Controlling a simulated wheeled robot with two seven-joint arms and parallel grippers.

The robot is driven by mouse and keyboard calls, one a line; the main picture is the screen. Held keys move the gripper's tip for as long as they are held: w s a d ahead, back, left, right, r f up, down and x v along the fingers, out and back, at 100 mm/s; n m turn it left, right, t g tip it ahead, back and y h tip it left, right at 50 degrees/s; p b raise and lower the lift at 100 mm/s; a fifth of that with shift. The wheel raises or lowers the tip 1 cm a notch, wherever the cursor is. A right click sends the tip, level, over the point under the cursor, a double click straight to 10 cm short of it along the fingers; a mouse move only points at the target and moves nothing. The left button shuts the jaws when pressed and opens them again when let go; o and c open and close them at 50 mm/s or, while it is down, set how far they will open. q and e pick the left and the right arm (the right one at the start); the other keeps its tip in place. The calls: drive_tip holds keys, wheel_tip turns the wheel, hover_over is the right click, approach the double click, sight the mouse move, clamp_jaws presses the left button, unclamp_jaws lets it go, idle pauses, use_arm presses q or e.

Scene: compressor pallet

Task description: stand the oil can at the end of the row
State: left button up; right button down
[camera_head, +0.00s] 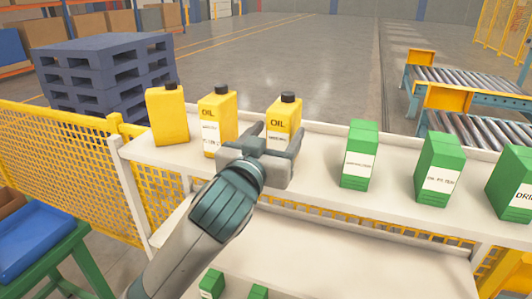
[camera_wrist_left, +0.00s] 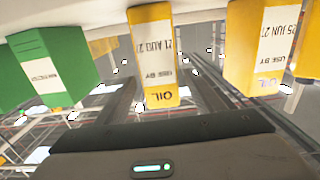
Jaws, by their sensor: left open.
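Three yellow oil cans with black caps stand upright on the upper white shelf (camera_head: 325,185): a left one (camera_head: 167,118), a middle one (camera_head: 217,130) and a right one (camera_head: 284,118). The right can stands apart from the other two. My left gripper (camera_head: 275,133) is open at the right can, with one finger on each side of it, and hides its lower part. In the left wrist view, upside down, this can (camera_wrist_left: 152,45) shows between the fingers (camera_wrist_left: 158,88); I cannot tell whether they touch it. The middle can (camera_wrist_left: 262,45) is beside it. My right gripper is out of view.
Green boxes (camera_head: 359,155), (camera_head: 439,168), (camera_head: 511,185) stand along the shelf to the right. The shelf between the right can and the nearest green box is free. More green boxes (camera_head: 211,284) are on the lower level. A yellow mesh fence (camera_head: 60,150) is at left.

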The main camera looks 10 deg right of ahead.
use_arm(q)
drive_tip(key=b+v, duration=0.1)
drive_tip(key=v, duration=0.5)
drive_tip(key=shift+s+a, duration=0.2)
idle(0.4)
